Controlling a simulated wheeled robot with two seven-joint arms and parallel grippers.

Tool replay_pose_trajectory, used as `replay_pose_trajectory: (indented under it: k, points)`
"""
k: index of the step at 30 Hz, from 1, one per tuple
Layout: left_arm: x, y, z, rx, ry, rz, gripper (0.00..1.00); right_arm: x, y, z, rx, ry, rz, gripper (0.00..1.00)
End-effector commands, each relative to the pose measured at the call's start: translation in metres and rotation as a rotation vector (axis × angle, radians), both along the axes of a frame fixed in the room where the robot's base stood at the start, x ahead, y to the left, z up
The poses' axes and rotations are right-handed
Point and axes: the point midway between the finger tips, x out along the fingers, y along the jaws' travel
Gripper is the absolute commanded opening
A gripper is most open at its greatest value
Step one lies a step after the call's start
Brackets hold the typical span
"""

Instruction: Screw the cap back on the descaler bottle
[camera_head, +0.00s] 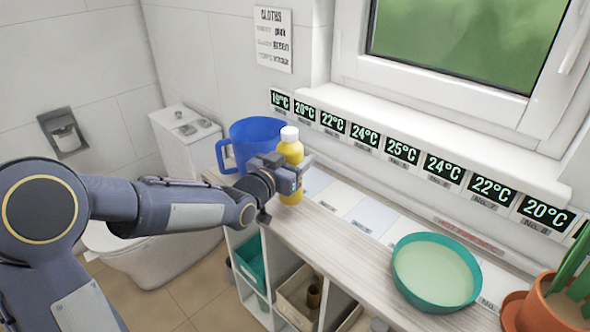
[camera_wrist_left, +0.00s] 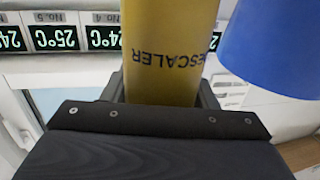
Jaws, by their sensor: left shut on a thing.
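The yellow descaler bottle (camera_head: 291,151) is upright at the far left end of the counter, with a white cap (camera_head: 289,133) on its top. I cannot tell how tightly the cap sits. My left gripper (camera_head: 290,174) is shut around the bottle's body. In the left wrist view the bottle (camera_wrist_left: 168,40) fills the space between the fingers (camera_wrist_left: 163,92), and its DESCALER lettering appears upside down. The cap is out of that view. I cannot tell whether the bottle's base touches the counter. My right gripper is not in view.
A blue jug (camera_head: 250,137) stands close beside the bottle, at the back left. A teal bowl (camera_head: 436,272) and a potted plant (camera_head: 548,305) are on the right of the counter (camera_head: 330,245). Temperature signs (camera_head: 402,151) line the wall below the window. The counter between bottle and bowl is mostly clear.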

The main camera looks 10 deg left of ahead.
Motion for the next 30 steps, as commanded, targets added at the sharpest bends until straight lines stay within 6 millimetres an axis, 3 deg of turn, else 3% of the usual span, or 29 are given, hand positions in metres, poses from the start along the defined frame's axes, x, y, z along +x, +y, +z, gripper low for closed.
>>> replay_pose_trajectory:
  k: [10,24,25,30]
  points:
    - [0.005,-0.002,-0.034,-0.001,0.0,-0.001,0.0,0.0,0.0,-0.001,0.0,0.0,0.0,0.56]
    - [0.005,-0.002,-0.04,-0.001,-0.003,-0.001,0.0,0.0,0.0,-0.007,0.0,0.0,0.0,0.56]
    - [0.004,-0.002,-0.039,-0.001,0.0,-0.001,0.57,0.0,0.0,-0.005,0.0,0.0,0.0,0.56]
    - [0.004,-0.002,-0.039,-0.001,0.001,0.0,0.75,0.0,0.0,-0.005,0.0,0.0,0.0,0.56]
